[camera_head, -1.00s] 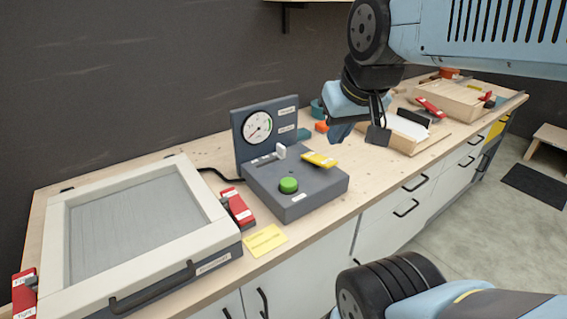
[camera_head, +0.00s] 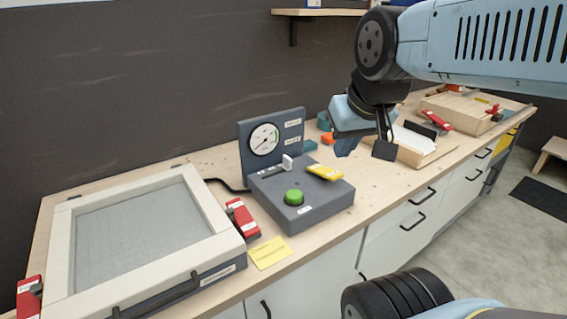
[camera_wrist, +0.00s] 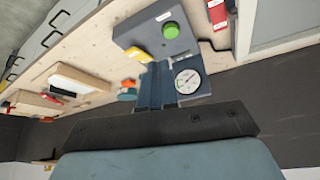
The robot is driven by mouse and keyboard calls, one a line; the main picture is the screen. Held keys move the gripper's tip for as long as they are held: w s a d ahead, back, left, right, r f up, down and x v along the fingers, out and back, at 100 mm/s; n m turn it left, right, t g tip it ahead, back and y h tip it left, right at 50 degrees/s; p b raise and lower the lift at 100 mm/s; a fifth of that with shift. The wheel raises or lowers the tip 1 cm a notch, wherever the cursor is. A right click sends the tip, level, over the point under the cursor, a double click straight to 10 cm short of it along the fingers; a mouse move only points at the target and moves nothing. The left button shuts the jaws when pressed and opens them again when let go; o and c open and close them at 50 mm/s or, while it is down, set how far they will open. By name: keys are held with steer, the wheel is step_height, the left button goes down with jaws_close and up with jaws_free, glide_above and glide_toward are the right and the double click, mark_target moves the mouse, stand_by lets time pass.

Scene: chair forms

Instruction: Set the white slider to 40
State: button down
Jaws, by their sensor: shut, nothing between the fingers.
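The white slider (camera_head: 287,161) is a small upright knob on a slot in the top of the dark grey control box (camera_head: 322,205), in front of the round gauge (camera_head: 264,139). It stands near the right end of its slot. My gripper (camera_head: 346,147) is shut and empty, above and to the right of the box, apart from the slider. In the wrist view my shut fingers (camera_wrist: 156,88) reach toward the box and partly overlap the gauge panel. The gauge (camera_wrist: 187,80) shows there too, but I cannot make out the slider knob clearly. The scale numbers are too small to read.
A green button (camera_head: 294,197) and a yellow piece (camera_head: 325,172) are on the box top. A framed press (camera_head: 225,248) with red clamps is at left. A yellow note (camera_head: 270,252) lies on the bench. Teal and orange items (camera_head: 327,138) stand behind the box.

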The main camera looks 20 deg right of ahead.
steer(key=c, duration=1.8)
jaws_free()
steer(key=shift+o, duration=0.6)
steer(key=shift+w, duration=0.1)
steer(key=shift+o, duration=0.7)
steer(key=shift+w+r, duration=0.2)
steer(key=shift+w, duration=0.1)
steer(key=o, duration=0.4)
steer(key=shift+n+g, duration=0.4)
steer(key=shift+g, duration=0.2)
steer(key=w, duration=0.2)
steer(key=w+r, duration=0.1)
steer(key=w, duration=0.4)
steer(key=shift+a+r, duration=0.1)
steer(key=shift+r, duration=0.05)
steer(key=n+g, duration=0.3)
steer(key=g, duration=0.1)
glide_above(287, 157)
step_height(287, 157, down, 12)
step_height(287, 157, down, 14)
steer(key=shift+w+r, duration=0.1)
jaws_close()
